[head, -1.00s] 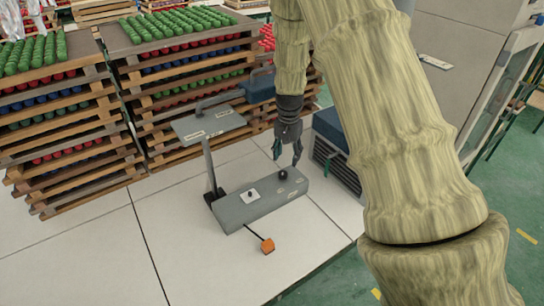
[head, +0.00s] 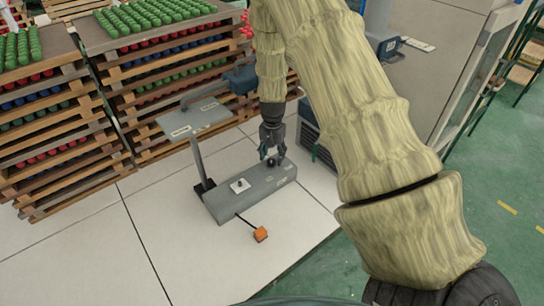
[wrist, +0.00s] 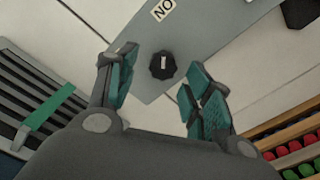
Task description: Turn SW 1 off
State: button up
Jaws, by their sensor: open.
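A grey box (head: 223,206) lies on the pale floor tiles. It has a white plate with a small black switch (head: 239,185) near its left end and a black knob (head: 272,162) near its right end. My gripper (head: 272,155) points down over the knob, fingers apart. In the wrist view the black knob (wrist: 163,64), with a white mark, shows between the open fingertips of my gripper (wrist: 162,72). I cannot tell whether the fingers touch it. I cannot read which control is SW 1.
A raised grey panel (head: 195,118) on a post stands behind the box. Stacked wooden trays (head: 130,75) with coloured pieces stand behind. A dark slatted unit (head: 305,143) is close right. The front tiles are clear.

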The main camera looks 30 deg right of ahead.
aim_at(271, 162)
jog(key=shift+f, duration=0.35)
jog(key=shift+w+a+f+p, duration=0.1)
jog(key=shift+w+f+p, duration=0.05)
jog(key=shift+f, duration=0.35)
jog(key=shift+w+f+p, duration=0.15)
jog(key=shift+f, duration=0.3)
jog(key=shift+s+r, duration=0.1)
jog(key=shift+s, duration=0.15)
jog(key=shift+w, duration=0.15)
jog(key=c, duration=1)
